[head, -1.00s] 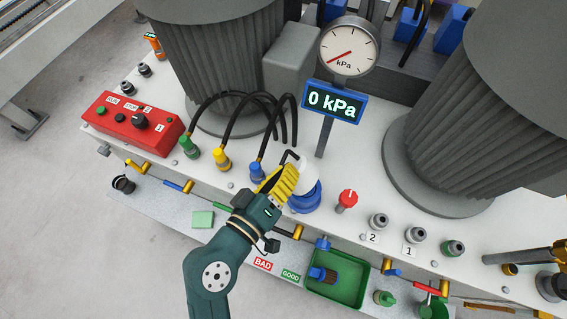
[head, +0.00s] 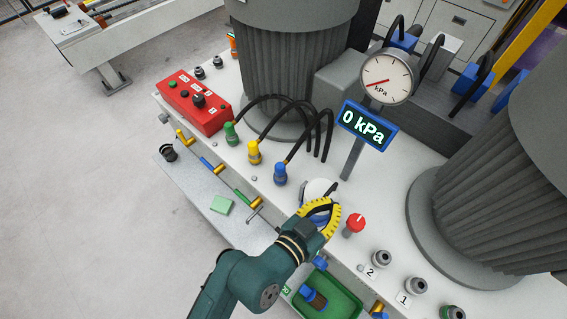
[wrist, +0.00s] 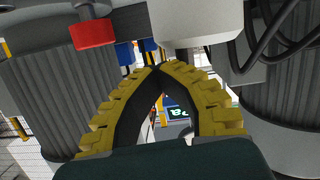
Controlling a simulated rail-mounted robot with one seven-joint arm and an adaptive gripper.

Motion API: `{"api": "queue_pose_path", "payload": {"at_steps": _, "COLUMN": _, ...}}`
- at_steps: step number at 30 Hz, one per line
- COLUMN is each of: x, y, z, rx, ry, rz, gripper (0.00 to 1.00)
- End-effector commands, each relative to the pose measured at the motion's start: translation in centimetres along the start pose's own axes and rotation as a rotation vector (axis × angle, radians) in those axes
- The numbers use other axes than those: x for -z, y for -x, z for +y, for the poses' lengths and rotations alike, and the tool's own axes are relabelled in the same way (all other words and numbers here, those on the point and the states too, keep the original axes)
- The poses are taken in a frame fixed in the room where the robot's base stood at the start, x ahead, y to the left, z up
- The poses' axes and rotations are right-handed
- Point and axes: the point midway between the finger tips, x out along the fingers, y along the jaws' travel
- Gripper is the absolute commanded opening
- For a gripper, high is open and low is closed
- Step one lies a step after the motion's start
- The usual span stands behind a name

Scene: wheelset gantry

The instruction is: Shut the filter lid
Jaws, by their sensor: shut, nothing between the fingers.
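The filter is a squat round body with a white top (head: 318,187) and a blue lower part, beside the red knob in the head view. My gripper (head: 334,207) lies in front of it and hides much of it, including how its lid stands. In the wrist view my yellow-padded fingers meet at the tips (wrist: 158,69), shut and empty. A white cylinder (wrist: 195,22), which looks like the filter, is just beyond the fingertips. I cannot tell whether they touch.
The red knob (head: 354,224) stands close to the right of the filter. The blue hose fitting (head: 280,174) is to its left, and the gauge display (head: 367,124) rises behind. A green tray (head: 345,300) is in front. Large ribbed cylinders flank the space.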

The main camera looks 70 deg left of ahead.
Motion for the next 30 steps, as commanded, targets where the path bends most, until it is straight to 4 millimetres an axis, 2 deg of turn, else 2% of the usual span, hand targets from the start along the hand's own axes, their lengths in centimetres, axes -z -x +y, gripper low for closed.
{"api": "queue_pose_path", "payload": {"at_steps": 1, "x": -0.8, "y": -0.1, "z": -0.1, "rx": 0.006, "ry": -0.020, "rz": -0.012, "gripper": 0.00}}
{"api": "queue_pose_path", "payload": {"at_steps": 6, "x": -1.2, "y": -0.2, "z": -0.1, "rx": 0.019, "ry": -0.073, "rz": -0.009, "gripper": 0.00}}
{"api": "queue_pose_path", "payload": {"at_steps": 23, "x": -1.1, "y": -0.3, "z": -0.1, "rx": 0.025, "ry": -0.100, "rz": -0.004, "gripper": 0.00}}
{"api": "queue_pose_path", "payload": {"at_steps": 26, "x": -0.8, "y": -0.2, "z": -0.1, "rx": 0.024, "ry": -0.100, "rz": -0.003, "gripper": 0.00}}
{"api": "queue_pose_path", "payload": {"at_steps": 30, "x": 1.1, "y": 0.3, "z": 0.1, "rx": 0.023, "ry": -0.100, "rz": -0.002, "gripper": 0.00}}
